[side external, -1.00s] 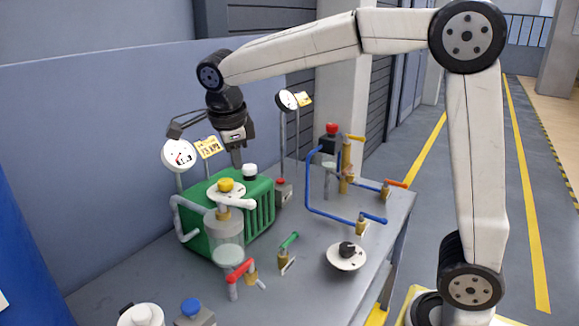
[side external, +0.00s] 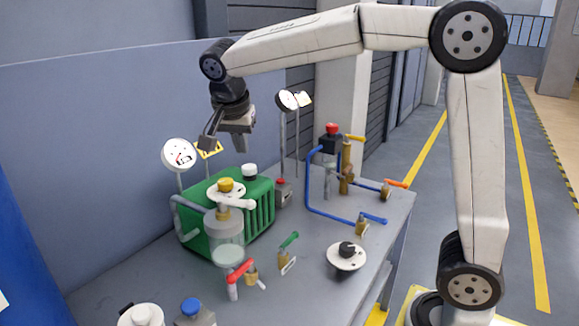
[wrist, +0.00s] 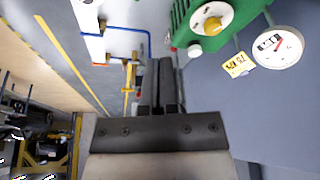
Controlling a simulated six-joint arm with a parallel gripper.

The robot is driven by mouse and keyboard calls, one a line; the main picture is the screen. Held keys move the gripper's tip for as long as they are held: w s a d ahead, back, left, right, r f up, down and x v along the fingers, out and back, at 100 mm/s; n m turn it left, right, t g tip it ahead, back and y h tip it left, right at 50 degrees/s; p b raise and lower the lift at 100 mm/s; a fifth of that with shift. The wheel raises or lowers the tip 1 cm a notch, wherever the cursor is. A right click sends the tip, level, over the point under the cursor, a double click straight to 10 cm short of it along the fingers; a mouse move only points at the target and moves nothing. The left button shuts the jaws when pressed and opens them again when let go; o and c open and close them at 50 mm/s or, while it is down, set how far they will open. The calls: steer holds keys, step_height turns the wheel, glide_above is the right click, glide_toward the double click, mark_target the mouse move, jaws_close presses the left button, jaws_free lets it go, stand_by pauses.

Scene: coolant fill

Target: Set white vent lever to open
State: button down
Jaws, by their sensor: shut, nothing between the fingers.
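The white lever (side external: 240,204) extends right from below the yellow knob (side external: 225,185), at the top of the clear cylinder in front of the green box (side external: 262,203). The yellow knob also shows in the wrist view (wrist: 212,25), on a white disc; I cannot make out the lever clearly there. My gripper (side external: 239,148) is above the back of the green box, higher than the lever and apart from it. In the wrist view its fingers (wrist: 162,66) are together with nothing between them.
A round gauge (side external: 179,155) and a yellow tag (side external: 208,149) stand behind the box's left side. A white cap (side external: 249,170) sits on the box. Blue pipes (side external: 309,190) with valves stand right. A green-handled valve (side external: 289,240) and red-handled valve (side external: 240,269) are in front.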

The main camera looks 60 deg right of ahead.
mark_target(236, 206)
steer(key=shift+f, duration=0.15)
step_height(236, 206, down, 10)
steer(key=shift+a, duration=0.25)
stand_by(0.7)
steer(key=shift+s, duration=0.1)
